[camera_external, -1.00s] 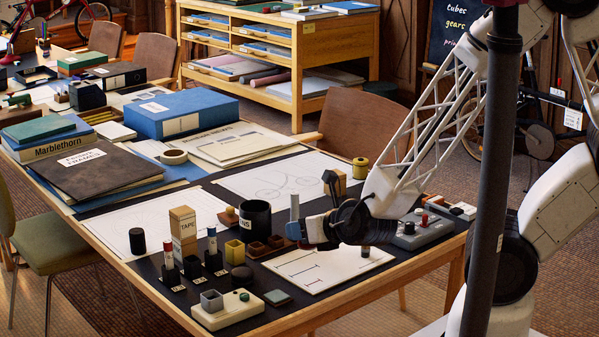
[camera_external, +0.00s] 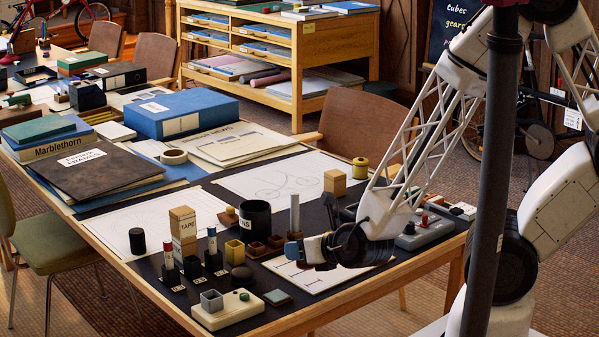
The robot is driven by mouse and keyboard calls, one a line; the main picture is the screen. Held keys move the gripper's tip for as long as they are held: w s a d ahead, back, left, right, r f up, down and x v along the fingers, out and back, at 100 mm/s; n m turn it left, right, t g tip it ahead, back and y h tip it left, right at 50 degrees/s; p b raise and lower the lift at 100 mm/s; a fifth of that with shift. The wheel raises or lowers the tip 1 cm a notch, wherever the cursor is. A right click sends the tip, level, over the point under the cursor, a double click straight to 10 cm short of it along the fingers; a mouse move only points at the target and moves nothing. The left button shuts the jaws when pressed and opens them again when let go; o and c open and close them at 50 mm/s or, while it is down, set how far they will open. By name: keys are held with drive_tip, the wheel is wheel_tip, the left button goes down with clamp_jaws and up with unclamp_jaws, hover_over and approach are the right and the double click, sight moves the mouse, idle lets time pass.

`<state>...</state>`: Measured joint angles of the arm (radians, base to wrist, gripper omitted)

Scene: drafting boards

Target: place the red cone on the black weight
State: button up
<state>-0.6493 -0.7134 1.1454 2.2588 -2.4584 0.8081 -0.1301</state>
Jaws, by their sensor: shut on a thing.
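My gripper (camera_external: 293,250) is low over the right part of the dark table, at the left end of the white drawing sheet. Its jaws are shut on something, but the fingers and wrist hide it. I cannot make out a red cone anywhere. Two black pieces could be the weight: a short upright cylinder (camera_external: 137,241) on the left drawing sheet and a low round piece (camera_external: 242,275) near the front. I cannot tell which one is the weight. Both are left of my gripper and apart from it.
A black cup (camera_external: 255,219), small brown boxes (camera_external: 257,249) and a pale upright rod (camera_external: 294,213) stand close to my gripper. The tape box (camera_external: 183,233) and dark stands are further left. A cream device (camera_external: 227,309) lies at the front edge.

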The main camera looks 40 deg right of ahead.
hover_over(238, 268)
drive_tip(key=shift+f, duration=0.7)
drive_tip(key=shift+f, duration=0.1)
drive_tip(key=shift+f, duration=1.65)
drive_tip(key=o, duration=0.9)
drive_tip(key=shift+f, duration=0.1)
drive_tip(key=v, duration=1.2)
